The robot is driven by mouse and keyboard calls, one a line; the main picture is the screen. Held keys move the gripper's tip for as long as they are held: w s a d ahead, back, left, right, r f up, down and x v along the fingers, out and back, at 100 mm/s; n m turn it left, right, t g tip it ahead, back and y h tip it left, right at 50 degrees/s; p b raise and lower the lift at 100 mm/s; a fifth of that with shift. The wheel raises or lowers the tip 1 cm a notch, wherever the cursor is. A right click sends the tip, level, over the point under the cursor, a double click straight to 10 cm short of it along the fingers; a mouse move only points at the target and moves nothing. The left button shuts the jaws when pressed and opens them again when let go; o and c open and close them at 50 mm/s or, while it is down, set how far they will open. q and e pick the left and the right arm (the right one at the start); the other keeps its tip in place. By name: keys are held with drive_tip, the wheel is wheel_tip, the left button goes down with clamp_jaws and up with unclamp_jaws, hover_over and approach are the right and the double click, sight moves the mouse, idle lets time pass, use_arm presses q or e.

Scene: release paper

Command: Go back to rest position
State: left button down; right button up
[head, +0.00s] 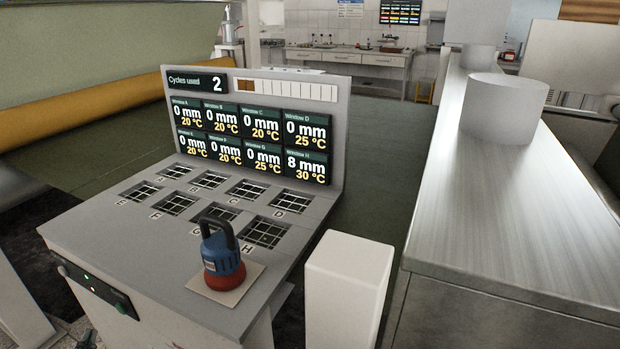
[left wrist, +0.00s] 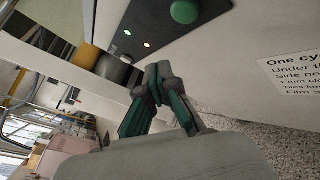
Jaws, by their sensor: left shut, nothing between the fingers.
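My left gripper (left wrist: 158,85) is shut and empty in the left wrist view, its green-and-grey fingers together. It is close to the front of the grey machine, by a dark panel (left wrist: 155,25) with a green button (left wrist: 184,11) and two small lights. In the head view only a small dark part of the left gripper (head: 86,339) shows at the bottom left edge, below that panel (head: 90,285). My right gripper is in neither view.
The machine top (head: 130,235) has several gridded windows and a display board (head: 255,130) reading 2 cycles used. A blue-and-red handled tool (head: 222,255) stands on a tan square (head: 240,283) by window H. A metal counter (head: 510,220) is at right.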

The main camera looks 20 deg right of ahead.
use_arm(q)
drive_tip(key=s+d+f+m+g+p, duration=0.1)
drive_tip(key=s+d+f+m+g, duration=0.2)
drive_tip(key=s+f+m, duration=0.55)
drive_tip(key=s+d+f+m+g+h+p, duration=0.1)
drive_tip(key=s+d+f+m+g, duration=0.3)
drive_tip(key=f, duration=0.7)
drive_tip(key=s+d+f+m+g+p, duration=0.1)
drive_tip(key=s+f+m, duration=0.3)
drive_tip(key=s+f, duration=0.5)
drive_tip(key=s+f+m+g, duration=0.2)
drive_tip(key=s+f+m, duration=0.2)
drive_tip(key=s, duration=0.6)
drive_tip(key=s+d+f+m+g+p, duration=0.1)
drive_tip(key=s+f+m+g, duration=0.2)
drive_tip(key=s+m, duration=0.3)
drive_tip(key=s+f+m+g+p, duration=0.1)
drive_tip(key=s+f+m, duration=0.4)
drive_tip(key=s, duration=1.1)
drive_tip(key=shift+d+f+g, duration=0.15)
drive_tip(key=shift+f+g, duration=0.15)
drive_tip(key=shift+g, duration=0.4)
idle(1.2)
